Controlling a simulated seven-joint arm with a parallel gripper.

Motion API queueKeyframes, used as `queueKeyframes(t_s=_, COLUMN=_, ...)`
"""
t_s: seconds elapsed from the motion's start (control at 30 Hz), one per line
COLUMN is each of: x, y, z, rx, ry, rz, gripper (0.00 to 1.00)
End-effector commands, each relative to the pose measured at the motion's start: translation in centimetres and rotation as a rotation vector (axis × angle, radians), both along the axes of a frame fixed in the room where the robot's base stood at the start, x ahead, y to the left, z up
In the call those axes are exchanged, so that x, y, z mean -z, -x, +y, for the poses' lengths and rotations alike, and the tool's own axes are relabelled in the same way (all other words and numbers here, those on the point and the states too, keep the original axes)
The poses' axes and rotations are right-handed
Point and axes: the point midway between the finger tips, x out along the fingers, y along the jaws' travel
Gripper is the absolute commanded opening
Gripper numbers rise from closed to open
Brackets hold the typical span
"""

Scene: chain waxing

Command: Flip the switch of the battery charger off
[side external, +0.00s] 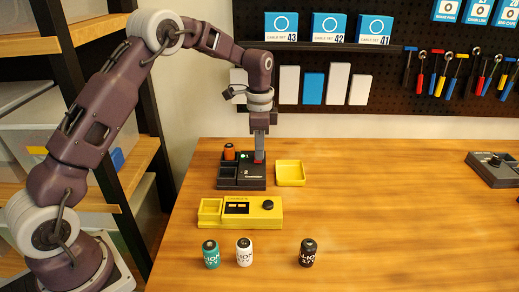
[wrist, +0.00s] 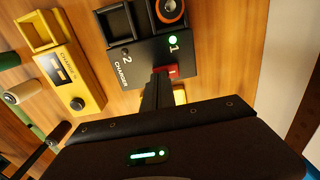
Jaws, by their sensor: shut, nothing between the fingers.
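The black battery charger (side external: 229,185) stands on the wooden table, and it also shows in the wrist view (wrist: 146,51). An orange-topped battery (side external: 229,152) sits upright in one slot; its ringed end shows in the wrist view (wrist: 169,9). A green light (wrist: 173,40) glows beside the number 1. The red switch (wrist: 172,71) is on the charger's face, partly hidden by my fingers. My gripper (side external: 259,158) is shut and empty, pointing down with its fingertips at the red switch. I cannot tell whether they touch it.
A yellow device (side external: 262,215) with a black knob stands in front of the charger. A yellow tray (side external: 291,173) lies to its right. Green (side external: 211,254), white (side external: 244,252) and black (side external: 308,252) batteries stand near the front. Another dark device (side external: 493,168) is far right; the table between is clear.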

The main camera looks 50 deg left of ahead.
Motion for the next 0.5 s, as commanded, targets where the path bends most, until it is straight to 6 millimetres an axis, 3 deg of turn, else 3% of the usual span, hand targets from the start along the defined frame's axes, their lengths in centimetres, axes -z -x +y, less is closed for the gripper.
queueKeyframes(t_s=0.5, x=1.2, y=0.4, z=-0.3, rx=0.001, ry=0.002, rz=0.009, gripper=0.0)
